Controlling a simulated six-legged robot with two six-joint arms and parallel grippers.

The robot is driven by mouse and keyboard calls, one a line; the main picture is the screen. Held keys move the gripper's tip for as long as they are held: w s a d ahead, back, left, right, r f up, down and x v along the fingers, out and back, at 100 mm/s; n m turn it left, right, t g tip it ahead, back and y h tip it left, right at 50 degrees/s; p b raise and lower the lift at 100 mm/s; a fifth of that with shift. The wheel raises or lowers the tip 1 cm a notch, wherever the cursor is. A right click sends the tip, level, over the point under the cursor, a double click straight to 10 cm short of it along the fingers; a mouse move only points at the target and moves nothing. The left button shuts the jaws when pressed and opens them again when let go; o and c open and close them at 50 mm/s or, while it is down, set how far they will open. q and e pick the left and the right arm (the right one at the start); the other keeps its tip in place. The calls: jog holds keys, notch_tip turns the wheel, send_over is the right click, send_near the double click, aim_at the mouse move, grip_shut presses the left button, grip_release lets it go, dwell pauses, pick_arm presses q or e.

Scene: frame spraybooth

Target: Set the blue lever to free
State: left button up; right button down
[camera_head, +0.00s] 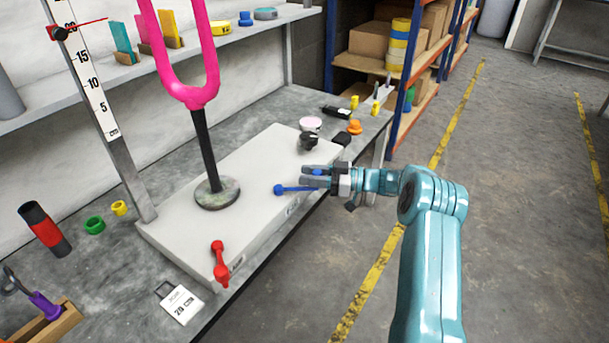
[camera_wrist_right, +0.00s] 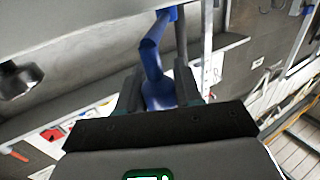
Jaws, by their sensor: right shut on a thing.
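The blue lever (camera_head: 292,189) is on the right front part of the pale base block (camera_head: 180,235). Its round pivot end is at the left, and its arm points right toward my right gripper (camera_head: 318,178). My right gripper is shut on the lever's outer end. In the right wrist view the blue lever (camera_wrist_right: 152,62) runs down between the two fingers of the gripper (camera_wrist_right: 158,92). A small dark label (camera_head: 293,207) is on the block's front edge below the lever; I cannot read it surely. My left gripper is not in view.
A red lever (camera_head: 220,262) is at the block's near corner. A pink fork on a black post (camera_head: 206,150) stands on the block. A black knob (camera_head: 308,141) is behind my gripper. A ruler post (camera_head: 125,165) stands at left. The floor (camera_head: 480,230) at right is clear.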

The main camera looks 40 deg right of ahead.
jog(key=shift+w+r, duration=0.15)
jog(key=shift+r, duration=0.1)
jog(key=c, duration=0.8)
grip_release()
jog(key=shift+f, duration=0.1)
jog(key=p+v, duration=0.2)
jog(key=v, duration=1.4)
jog(key=shift+d, duration=0.2)
